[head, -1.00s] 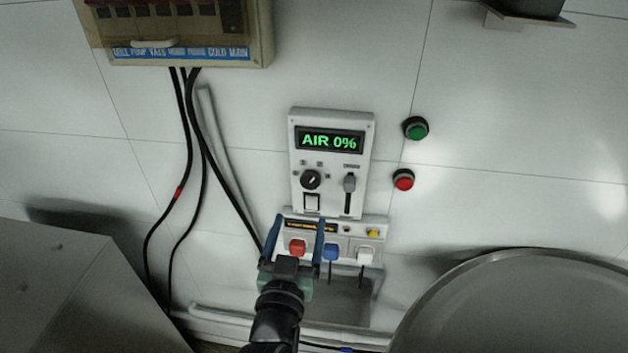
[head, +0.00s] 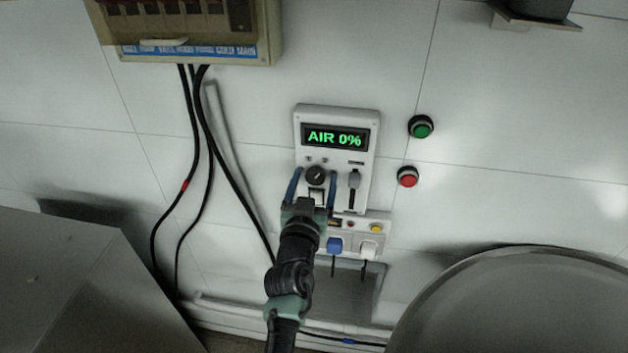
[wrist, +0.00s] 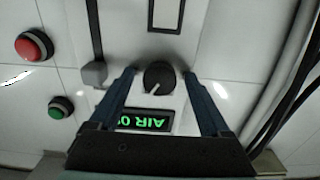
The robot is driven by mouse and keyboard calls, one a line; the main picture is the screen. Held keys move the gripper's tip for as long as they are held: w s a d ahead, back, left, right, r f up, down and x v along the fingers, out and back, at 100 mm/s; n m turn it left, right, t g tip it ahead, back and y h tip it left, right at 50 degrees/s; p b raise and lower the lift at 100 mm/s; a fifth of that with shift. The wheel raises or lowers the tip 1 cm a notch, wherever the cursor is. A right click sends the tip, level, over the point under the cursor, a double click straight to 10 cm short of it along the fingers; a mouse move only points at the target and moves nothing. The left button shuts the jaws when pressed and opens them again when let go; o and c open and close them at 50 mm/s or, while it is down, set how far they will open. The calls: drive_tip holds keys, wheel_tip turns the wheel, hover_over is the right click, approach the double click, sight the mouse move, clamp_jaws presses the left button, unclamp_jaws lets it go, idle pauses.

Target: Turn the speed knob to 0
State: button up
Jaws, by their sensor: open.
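The speed knob (head: 315,176) is a round black dial with a pale pointer mark, on a white control panel (head: 368,118) on the wall. The panel's display (head: 335,138) reads "AIR 0%" in green. My gripper (head: 312,178) is open, its two blue fingers on either side of the knob in the head view. In the wrist view the knob (wrist: 159,77) sits between the fingertips (wrist: 160,75), with a gap on both sides. Whether the fingers reach the knob's depth is hard to tell.
A grey slider (head: 354,180) is right of the knob, and a white rocker switch is below it. A socket panel with a blue plug (head: 334,245) and white plug (head: 368,249) is underneath. Green (head: 420,126) and red (head: 407,176) buttons are to the right. Black cables (head: 205,150) hang left.

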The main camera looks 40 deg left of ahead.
clamp_jaws()
idle(0.3)
drive_tip(key=n+b, duration=0.1)
drive_tip(key=n, duration=0.4)
drive_tip(key=shift+d+n, duration=0.1)
drive_tip(key=shift+n, duration=0.3)
drive_tip(key=n, duration=0.6)
drive_tip(key=n+p, duration=0.1)
drive_tip(key=n, duration=0.5)
drive_tip(key=shift+n, duration=0.3)
drive_tip(key=n+p, duration=0.1)
drive_tip(key=n, duration=0.4)
drive_tip(key=shift+r, duration=0.1)
drive_tip(key=shift+n, duration=0.3)
